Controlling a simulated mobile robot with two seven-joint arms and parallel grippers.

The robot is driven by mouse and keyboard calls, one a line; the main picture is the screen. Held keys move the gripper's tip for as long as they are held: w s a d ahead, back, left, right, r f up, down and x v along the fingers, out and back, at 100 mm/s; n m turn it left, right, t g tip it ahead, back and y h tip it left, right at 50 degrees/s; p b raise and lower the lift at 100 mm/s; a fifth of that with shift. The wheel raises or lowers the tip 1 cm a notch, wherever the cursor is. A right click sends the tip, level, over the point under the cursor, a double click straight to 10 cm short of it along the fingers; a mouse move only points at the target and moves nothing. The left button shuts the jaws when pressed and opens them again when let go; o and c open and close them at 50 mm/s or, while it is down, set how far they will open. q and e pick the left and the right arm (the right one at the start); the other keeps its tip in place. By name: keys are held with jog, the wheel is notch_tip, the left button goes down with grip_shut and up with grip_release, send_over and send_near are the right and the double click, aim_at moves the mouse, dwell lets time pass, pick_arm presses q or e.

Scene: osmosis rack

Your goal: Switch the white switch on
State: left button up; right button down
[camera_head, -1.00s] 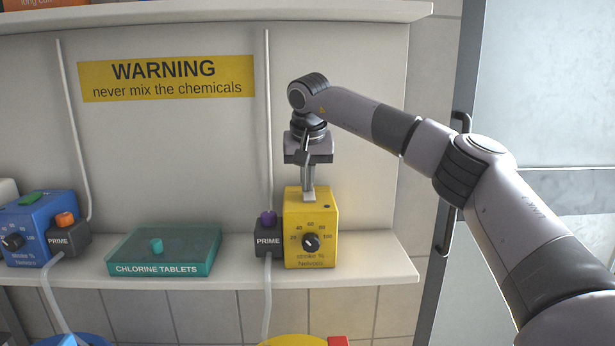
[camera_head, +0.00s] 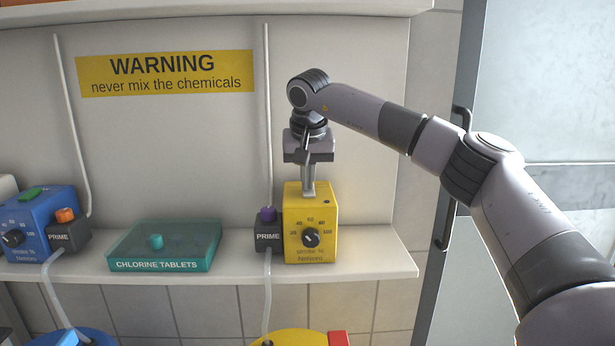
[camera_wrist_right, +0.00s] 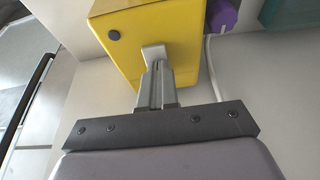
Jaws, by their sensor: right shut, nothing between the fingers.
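The yellow pump box (camera_head: 323,210) stands on the shelf at the right end, with a black dial (camera_head: 310,238) on its front. My right gripper (camera_head: 308,193) points down at the top rear of this box, its fingers together and empty. In the right wrist view the fingertips (camera_wrist_right: 154,52) are at the edge of the yellow box (camera_wrist_right: 135,25) and cover part of its top. I cannot make out a white switch; the fingertips may hide it. My left gripper is not in view.
A black prime block (camera_head: 268,236) with a purple knob stands left of the yellow box. A teal chlorine tablets box (camera_head: 190,240) and a blue pump box (camera_head: 42,220) are further left. The shelf (camera_head: 375,255) has free room at the right.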

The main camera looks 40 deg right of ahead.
jog(key=v, duration=0.7)
jog(key=shift+r, duration=0.15)
notch_tip(320, 180, up, 7)
jog(key=p, duration=0.2)
jog(key=shift+s+a, duration=0.1)
dwell(0.4)
jog(key=x, duration=1.2)
jog(key=shift+s+a+f+b, duration=0.1)
jog(key=shift+s+f+b, duration=0.05)
jog(key=shift+f+b, duration=0.2)
jog(key=shift+f, duration=0.8)
